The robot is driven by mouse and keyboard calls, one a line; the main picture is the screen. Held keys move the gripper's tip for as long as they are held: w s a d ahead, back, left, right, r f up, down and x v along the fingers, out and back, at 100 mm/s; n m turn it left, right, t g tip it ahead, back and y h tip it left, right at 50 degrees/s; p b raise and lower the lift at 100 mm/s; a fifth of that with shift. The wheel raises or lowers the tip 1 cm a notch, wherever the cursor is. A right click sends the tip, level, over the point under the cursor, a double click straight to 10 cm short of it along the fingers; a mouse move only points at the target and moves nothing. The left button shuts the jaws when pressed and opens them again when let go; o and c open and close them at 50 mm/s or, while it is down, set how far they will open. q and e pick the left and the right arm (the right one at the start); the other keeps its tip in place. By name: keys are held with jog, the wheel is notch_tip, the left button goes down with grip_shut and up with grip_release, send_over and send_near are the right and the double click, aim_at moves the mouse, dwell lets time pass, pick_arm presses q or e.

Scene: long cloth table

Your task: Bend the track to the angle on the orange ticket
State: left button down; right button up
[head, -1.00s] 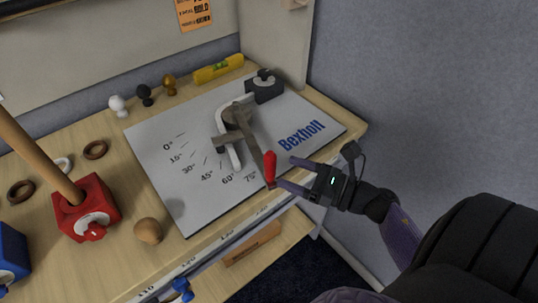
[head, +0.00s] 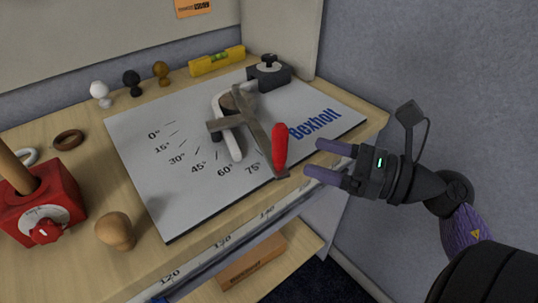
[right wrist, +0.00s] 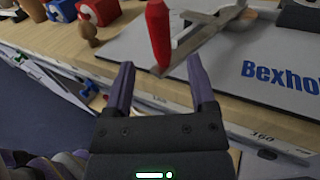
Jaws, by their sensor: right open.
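The bender sits on a grey Bexholt board (head: 150,200) with angle marks from 0° to 75°. Its metal lever (head: 257,125) ends in a red handle (head: 280,147), close to the 75° mark. The white track (head: 218,106) is in the bender and looks bent; the lever partly hides it. The orange ticket (head: 193,7) is on the back wall, cut off by the top edge; its angle is not readable. My right gripper (head: 314,157) is open and empty, just right of the red handle. In the right wrist view the handle (right wrist: 157,35) shows beyond the fingertips. My left gripper is not in view.
A dark clamp block (head: 268,75) and a yellow level (head: 217,61) stand at the back. A red block (head: 65,190) with a wooden shaft and a wooden knob (head: 115,230) are at the left.

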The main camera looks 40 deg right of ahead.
jog(key=x, duration=0.9)
jog(key=shift+r, duration=0.2)
grip_shut()
dwell(0.3)
dwell(0.4)
